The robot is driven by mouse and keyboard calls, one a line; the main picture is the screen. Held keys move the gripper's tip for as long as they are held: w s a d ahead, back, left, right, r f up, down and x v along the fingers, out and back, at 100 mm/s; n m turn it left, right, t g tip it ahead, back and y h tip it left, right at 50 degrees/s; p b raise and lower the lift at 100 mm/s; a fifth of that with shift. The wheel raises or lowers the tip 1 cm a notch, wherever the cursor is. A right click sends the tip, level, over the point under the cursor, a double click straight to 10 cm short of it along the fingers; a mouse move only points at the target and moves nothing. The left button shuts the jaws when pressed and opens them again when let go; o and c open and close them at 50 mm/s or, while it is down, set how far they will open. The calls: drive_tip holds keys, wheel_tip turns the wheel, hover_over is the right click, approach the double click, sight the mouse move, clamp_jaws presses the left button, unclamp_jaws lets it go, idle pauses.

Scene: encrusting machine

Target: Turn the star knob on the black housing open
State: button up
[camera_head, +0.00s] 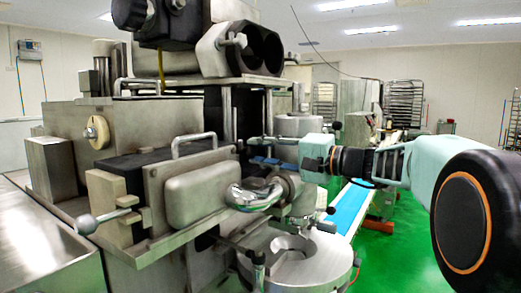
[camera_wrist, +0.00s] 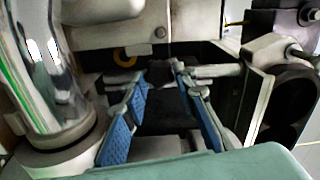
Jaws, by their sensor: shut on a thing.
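My gripper (camera_head: 262,160) reaches in from the right in the head view, at the middle of the machine. In the wrist view my gripper (camera_wrist: 161,75) has its two blue-padded fingers on either side of a small dark knob (camera_wrist: 159,72), closed on it at the tips. The knob is dim and partly covered by the fingers, so its star shape and turned angle cannot be told. A black housing (camera_wrist: 168,115) shows between the fingers in the wrist view. In the head view the fingers and machine parts hide the knob.
A shiny rounded metal part (camera_head: 255,195) and a round steel table (camera_head: 300,262) lie below my gripper. A grey cover with a handle (camera_head: 195,195) stands to the left. A blue conveyor (camera_head: 349,208) runs behind. Black twin cylinders (camera_wrist: 285,105) are close at right in the wrist view.

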drive_tip(key=shift+m, duration=0.5)
drive_tip(key=o, duration=1.2)
drive_tip(key=shift+c, duration=0.2)
drive_tip(key=v, duration=1.2)
